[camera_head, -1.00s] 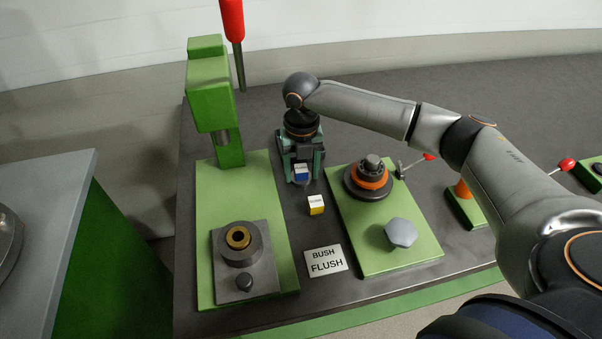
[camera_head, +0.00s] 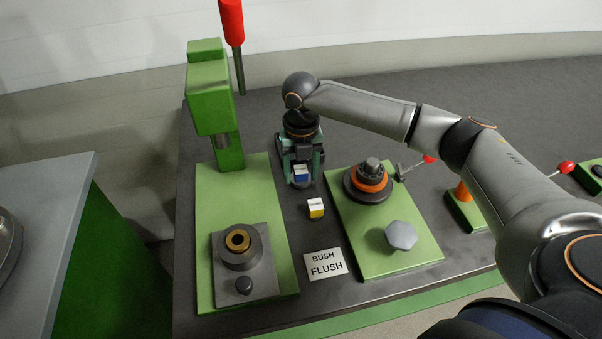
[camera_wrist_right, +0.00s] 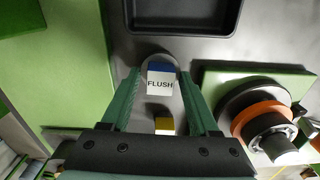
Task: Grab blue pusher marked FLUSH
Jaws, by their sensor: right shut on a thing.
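The blue pusher (camera_head: 302,176) has a white top; the right wrist view shows the word FLUSH on its white face (camera_wrist_right: 160,84). My right gripper (camera_head: 301,178) is shut on it, with a green finger on each side. The pusher is at the dark bench top between the two green plates. I cannot tell whether it touches the bench. The yellow pusher (camera_head: 316,208), also white-topped, stands just in front of it and shows below it in the right wrist view (camera_wrist_right: 164,126). My left gripper is not in view.
The green press (camera_head: 209,90) with a red-handled lever (camera_head: 231,20) stands at the left. A bushing fixture (camera_head: 238,245) sits on its plate. A BUSH FLUSH card (camera_head: 325,263) lies in front. Right is a green plate (camera_head: 425,247) with an orange-ringed part (camera_head: 370,182) and grey knob (camera_head: 401,235).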

